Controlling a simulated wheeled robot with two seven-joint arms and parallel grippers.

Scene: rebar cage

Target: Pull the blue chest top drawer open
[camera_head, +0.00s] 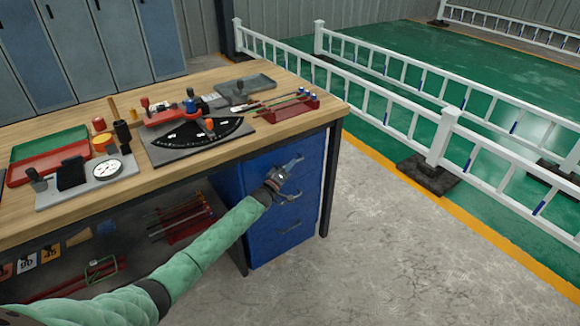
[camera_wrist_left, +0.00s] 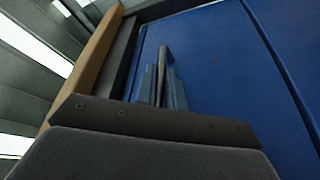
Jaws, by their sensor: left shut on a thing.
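The blue chest (camera_head: 262,236) stands under the right end of the workbench. Its top drawer (camera_head: 306,152) looks flush with the chest front, with a metal bar handle (camera_head: 292,162). My left gripper (camera_head: 279,178) is at the top drawer's front, at the handle. In the left wrist view, the gripper's fingers (camera_wrist_left: 160,88) are shut around the handle (camera_wrist_left: 164,54), against the blue drawer face (camera_wrist_left: 220,75). Lower drawer handles (camera_head: 290,204) show below. My right gripper is not in view.
The wooden workbench (camera_head: 215,163) above carries a dial gauge (camera_head: 107,169), trays and tools. A dark table leg (camera_head: 331,180) stands right of the chest. The concrete floor (camera_head: 400,250) in front is clear. White railings (camera_head: 440,135) stand to the right.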

